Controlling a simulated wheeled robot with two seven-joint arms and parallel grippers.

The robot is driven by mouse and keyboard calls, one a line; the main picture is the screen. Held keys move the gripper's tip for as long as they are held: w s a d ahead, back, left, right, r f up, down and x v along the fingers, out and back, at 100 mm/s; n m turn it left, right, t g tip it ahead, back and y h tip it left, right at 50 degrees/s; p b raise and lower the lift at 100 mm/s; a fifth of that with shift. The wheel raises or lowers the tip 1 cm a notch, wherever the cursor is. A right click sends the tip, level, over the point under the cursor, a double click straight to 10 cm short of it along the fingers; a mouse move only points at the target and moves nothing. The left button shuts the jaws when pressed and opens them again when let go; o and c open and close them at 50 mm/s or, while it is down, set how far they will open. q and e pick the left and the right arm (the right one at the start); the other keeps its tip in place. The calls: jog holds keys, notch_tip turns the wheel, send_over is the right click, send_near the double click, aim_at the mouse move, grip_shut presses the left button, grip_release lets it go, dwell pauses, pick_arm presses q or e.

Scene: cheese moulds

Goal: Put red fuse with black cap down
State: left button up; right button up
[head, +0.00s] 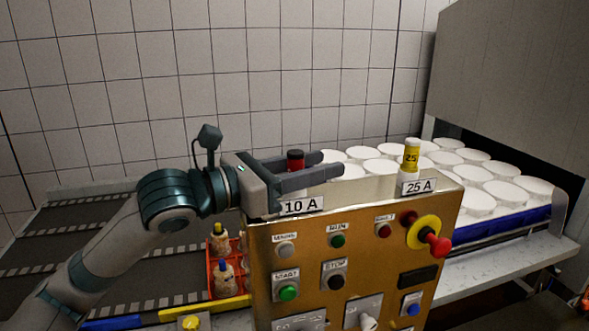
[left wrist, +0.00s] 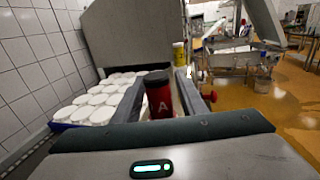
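The red fuse with a black cap (head: 295,155) stands upright on top of the brass control box (head: 350,235), behind the 10 A label (head: 299,206). My left gripper (head: 330,165) reaches in from the left with its fingers on either side of the fuse. In the left wrist view the red fuse (left wrist: 159,98) is between the two fingers, with a gap showing beside it, so the gripper looks open around it. My right gripper is not in view.
A yellow fuse (head: 411,155) stands at the 25 A label (head: 418,187) on the box's right. A red knob (head: 438,245) juts from the box front. White round moulds (head: 480,200) fill the conveyor behind. A red crate (head: 212,275) with bottles is left of the box.

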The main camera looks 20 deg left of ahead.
pick_arm(q)
jog(key=shift+a, duration=0.1)
